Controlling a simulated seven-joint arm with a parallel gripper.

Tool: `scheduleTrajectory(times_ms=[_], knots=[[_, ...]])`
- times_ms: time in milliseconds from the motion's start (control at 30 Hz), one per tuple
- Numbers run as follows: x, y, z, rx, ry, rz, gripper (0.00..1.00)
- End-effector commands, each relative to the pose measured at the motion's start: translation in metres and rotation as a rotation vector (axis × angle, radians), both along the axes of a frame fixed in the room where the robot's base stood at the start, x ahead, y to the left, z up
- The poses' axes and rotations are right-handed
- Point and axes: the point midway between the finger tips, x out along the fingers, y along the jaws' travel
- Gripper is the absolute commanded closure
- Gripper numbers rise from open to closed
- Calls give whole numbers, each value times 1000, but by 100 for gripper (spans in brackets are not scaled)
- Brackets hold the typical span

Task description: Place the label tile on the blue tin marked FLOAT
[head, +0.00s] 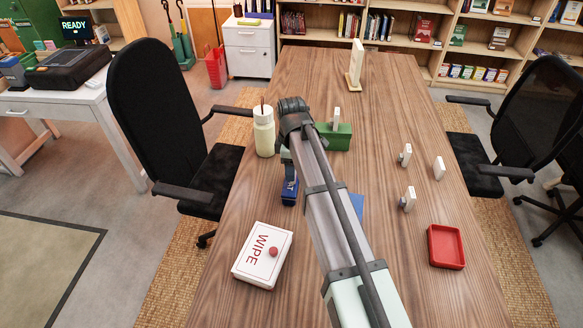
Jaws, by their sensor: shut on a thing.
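A blue tin (290,191) stands on the table left of my forearm. I cannot tell whether the gripper touches the tin. A white tile (336,114) stands at a green tin (338,138). Other white upright tiles (405,155) (438,168) (408,199) stand right of my arm.
A white WIPE box (262,255) lies front left and a red tray (446,262) front right. A pale bottle (264,133) stands at the left edge. A wooden stand (355,68) is at the back. A blue patch (357,206) shows right of my arm. Chairs flank the table.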

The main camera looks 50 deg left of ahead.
Motion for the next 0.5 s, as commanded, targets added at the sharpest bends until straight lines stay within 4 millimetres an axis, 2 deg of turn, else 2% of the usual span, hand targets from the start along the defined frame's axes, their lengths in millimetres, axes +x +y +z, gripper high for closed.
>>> scheduleTrajectory(times_ms=[67, 433, 467, 500], knots=[[0, 0, -6, -1, 1, 0, 78], [0, 0, -9, -1, 1, 0, 78], [0, 0, -9, -1, 1, 0, 46], [0, 0, -9, 0, 0, 0, 43]])
